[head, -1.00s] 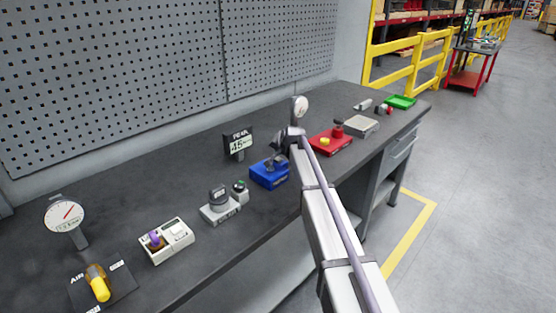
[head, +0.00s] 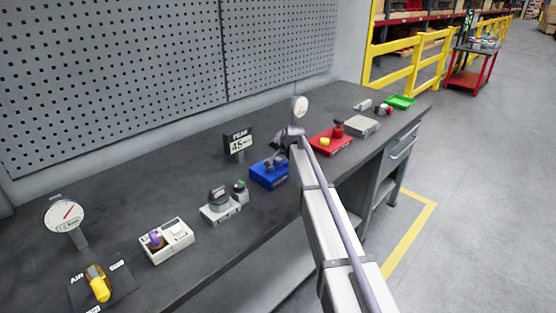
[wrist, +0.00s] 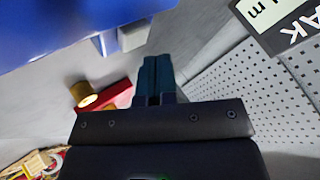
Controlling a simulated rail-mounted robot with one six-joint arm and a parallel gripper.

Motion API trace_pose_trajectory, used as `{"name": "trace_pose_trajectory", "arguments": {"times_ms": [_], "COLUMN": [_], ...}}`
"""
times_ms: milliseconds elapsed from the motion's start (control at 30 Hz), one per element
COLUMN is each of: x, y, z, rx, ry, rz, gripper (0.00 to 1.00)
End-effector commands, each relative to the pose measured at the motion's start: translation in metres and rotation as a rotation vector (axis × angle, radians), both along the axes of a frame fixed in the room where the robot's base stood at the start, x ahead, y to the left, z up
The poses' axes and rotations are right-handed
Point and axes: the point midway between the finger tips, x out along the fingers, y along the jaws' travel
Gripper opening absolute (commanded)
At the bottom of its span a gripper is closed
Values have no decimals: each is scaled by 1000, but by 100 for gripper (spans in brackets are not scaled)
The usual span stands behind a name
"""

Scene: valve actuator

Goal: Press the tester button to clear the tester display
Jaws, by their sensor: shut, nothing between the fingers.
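The tester display (head: 239,142) is a dark sign reading "PEAK 45" on a short post behind the blue box. Part of this display also shows upside down at the top right of the wrist view (wrist: 270,22). The blue box (head: 267,178) stands on the bench just in front of it and fills the top left of the wrist view (wrist: 60,28). My gripper (head: 273,161) is over the blue box, its fingertips partly hidden. In the wrist view my fingers (wrist: 156,75) are shut and empty. I cannot tell which part is the tester button.
A red base (head: 332,143) with a yellow knob is right of my arm. A grey unit (head: 220,211) with a green-topped button and a white tray (head: 180,252) are to the left. A dial gauge (head: 64,216) and a yellow valve handle (head: 98,284) are further left. The pegboard (head: 110,80) rises behind.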

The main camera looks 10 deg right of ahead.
Motion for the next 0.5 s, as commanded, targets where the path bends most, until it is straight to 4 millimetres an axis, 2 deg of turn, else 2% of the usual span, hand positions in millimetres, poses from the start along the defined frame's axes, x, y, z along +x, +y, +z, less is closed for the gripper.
{"name": "trace_pose_trajectory", "arguments": {"times_ms": [500], "x": [0], "y": [0], "z": [-8], "rx": [0], "ry": [0], "rz": [0], "gripper": [0]}}
